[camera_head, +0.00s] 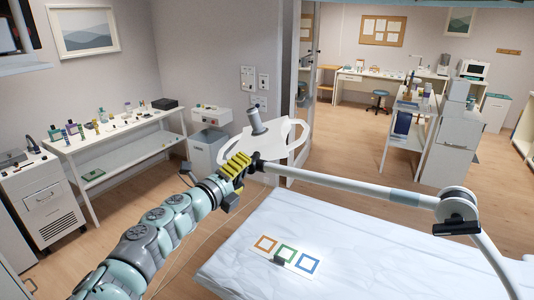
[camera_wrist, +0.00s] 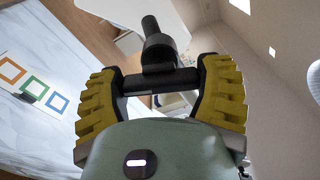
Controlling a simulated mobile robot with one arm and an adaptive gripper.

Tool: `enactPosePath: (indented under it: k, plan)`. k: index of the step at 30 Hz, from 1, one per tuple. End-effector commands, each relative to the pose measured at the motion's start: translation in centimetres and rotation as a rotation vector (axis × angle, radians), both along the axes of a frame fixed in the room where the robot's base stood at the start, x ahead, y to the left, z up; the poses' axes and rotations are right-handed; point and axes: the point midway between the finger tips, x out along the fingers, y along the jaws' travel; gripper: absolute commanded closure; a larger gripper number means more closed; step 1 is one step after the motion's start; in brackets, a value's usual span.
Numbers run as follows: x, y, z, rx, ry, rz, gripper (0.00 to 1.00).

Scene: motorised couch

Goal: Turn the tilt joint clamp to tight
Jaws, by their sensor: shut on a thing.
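A white-covered couch (camera_head: 230,270) lies below and right, with a card of orange, green and blue squares (camera_head: 287,254) on it. A dark elbow joint (camera_head: 457,204) carries the white arm at right. A side table (camera_head: 120,141) with bottles stands left. Some wooden floor is clear.

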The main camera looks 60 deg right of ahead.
Motion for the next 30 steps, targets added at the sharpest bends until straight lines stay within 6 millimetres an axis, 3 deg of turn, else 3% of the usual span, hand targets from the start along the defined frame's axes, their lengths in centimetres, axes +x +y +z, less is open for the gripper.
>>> enactPosePath:
  k: [11,12,20,30]
  plan:
    - [0.05,0.02,-0.03,0.0,0.01,0.001,0.66]
    - [0.05,0.03,-0.03,0.0,0.01,0.001,0.26]
    - [0.03,0.01,-0.01,0.0,0.008,0.001,0.0]
    - [0.07,0.34,0.0,0.0,0.005,0.001,0.0]
